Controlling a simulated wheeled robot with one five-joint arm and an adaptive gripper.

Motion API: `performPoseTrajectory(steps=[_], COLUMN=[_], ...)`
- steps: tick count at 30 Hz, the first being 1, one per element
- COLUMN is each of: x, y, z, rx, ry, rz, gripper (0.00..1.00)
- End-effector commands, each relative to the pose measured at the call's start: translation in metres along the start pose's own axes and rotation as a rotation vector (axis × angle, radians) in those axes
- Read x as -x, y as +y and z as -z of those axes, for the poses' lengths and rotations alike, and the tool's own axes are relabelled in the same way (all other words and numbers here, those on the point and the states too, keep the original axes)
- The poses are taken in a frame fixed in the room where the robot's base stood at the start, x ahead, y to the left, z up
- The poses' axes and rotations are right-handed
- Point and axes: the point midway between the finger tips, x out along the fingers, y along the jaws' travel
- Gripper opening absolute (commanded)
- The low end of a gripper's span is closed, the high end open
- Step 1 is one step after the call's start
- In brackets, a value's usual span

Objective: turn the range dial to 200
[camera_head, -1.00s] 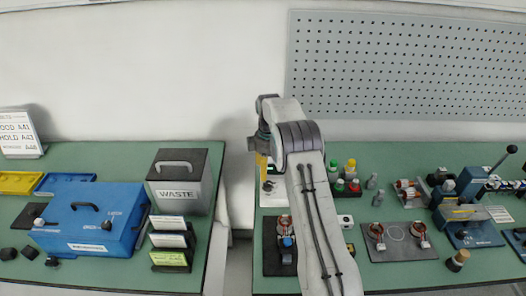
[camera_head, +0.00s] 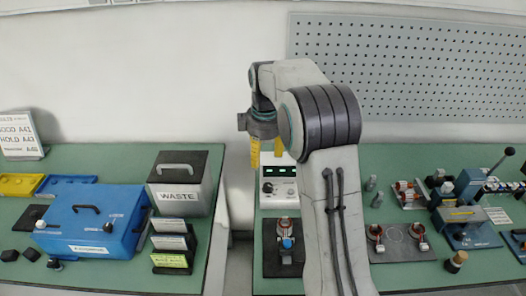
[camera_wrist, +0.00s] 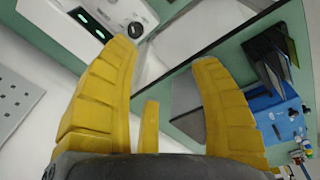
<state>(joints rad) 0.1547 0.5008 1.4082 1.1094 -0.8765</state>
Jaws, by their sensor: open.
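The white meter (camera_head: 279,190) stands on the green bench just left of my arm, with a dark display strip at its top. A round dark dial (camera_head: 268,188) is on its front face; the number it points to is too small to read. My gripper (camera_head: 266,152) hangs over the back edge of the meter, its yellow fingers open and empty, apart from the dial. In the wrist view the open fingers (camera_wrist: 165,55) spread wide; part of the meter (camera_wrist: 112,12) shows at upper left, with a knob (camera_wrist: 135,30) near the left fingertip.
A dark plate with a copper-coloured part (camera_head: 285,240) lies in front of the meter. A gap separates this bench from the left one, which holds a grey WASTE bin (camera_head: 180,197), a blue box (camera_head: 92,225) and card holders (camera_head: 172,241). More fixtures stand right of my arm.

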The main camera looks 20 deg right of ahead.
Motion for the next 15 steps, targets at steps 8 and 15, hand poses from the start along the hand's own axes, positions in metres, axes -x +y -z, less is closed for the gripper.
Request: performPoseTrajectory(steps=[8,15], x=[0.033,0.048], y=[-0.025,-0.039], z=[-0.01,-0.018], rx=[-0.033,-0.052], ry=[0.024,0.036], rz=[-0.024,-0.034], gripper=[0.58,0.58])
